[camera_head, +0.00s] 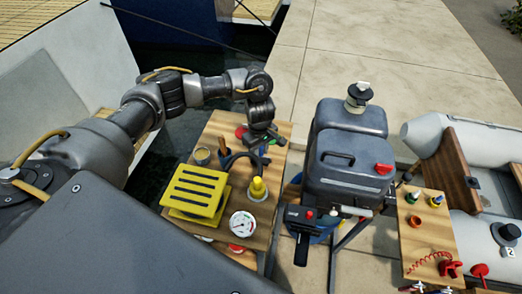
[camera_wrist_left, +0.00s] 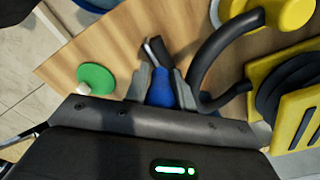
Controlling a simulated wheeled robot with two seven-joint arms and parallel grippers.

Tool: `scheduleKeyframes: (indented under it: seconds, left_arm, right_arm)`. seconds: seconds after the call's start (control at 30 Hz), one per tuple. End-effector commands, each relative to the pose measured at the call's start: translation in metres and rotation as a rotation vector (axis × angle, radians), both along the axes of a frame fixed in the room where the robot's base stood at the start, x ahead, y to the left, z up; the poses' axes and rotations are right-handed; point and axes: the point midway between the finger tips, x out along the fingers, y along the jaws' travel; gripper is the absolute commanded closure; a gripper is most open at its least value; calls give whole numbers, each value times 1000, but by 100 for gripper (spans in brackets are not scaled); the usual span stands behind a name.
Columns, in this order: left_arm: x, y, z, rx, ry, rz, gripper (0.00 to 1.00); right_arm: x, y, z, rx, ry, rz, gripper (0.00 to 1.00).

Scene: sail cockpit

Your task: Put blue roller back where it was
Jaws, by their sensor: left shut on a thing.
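My left gripper (camera_head: 262,143) reaches down over the far right part of the wooden table (camera_head: 266,208), beside a black curved hoop (camera_head: 240,158). In the left wrist view it is shut on the blue roller (camera_wrist_left: 161,92). The blue part sits between the two fingers, and a dark strip with a pale edge extends beyond it, close to the wood. I cannot tell whether it touches the table. In the head view the gripper hides the roller. My right gripper is out of view.
A green disc (camera_wrist_left: 96,77) lies left of the gripper in the wrist view. A grey outboard motor (camera_head: 348,155) stands to the right.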

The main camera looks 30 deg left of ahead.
Motion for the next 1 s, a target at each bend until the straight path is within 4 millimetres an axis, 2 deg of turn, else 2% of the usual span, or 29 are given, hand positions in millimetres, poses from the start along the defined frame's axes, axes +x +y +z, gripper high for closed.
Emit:
scheduleKeyframes:
  seconds: [0.03,0.2,0.47,0.57,0.67,1.0]
  left_arm:
    - [0,0,-2,0,0,0,74]
    - [0,0,-1,0,0,0,53]
    - [0,0,0,0,0,0,53]
    - [0,0,5,0,0,0,53]
    - [2,0,19,0,-5,-4,53]
    - [0,1,88,1,-5,-2,53]
  right_arm:
    - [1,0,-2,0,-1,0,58]
    - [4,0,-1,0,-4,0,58]
    - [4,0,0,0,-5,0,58]
    - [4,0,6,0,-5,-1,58]
    - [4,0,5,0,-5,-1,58]
    - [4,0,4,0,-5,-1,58]
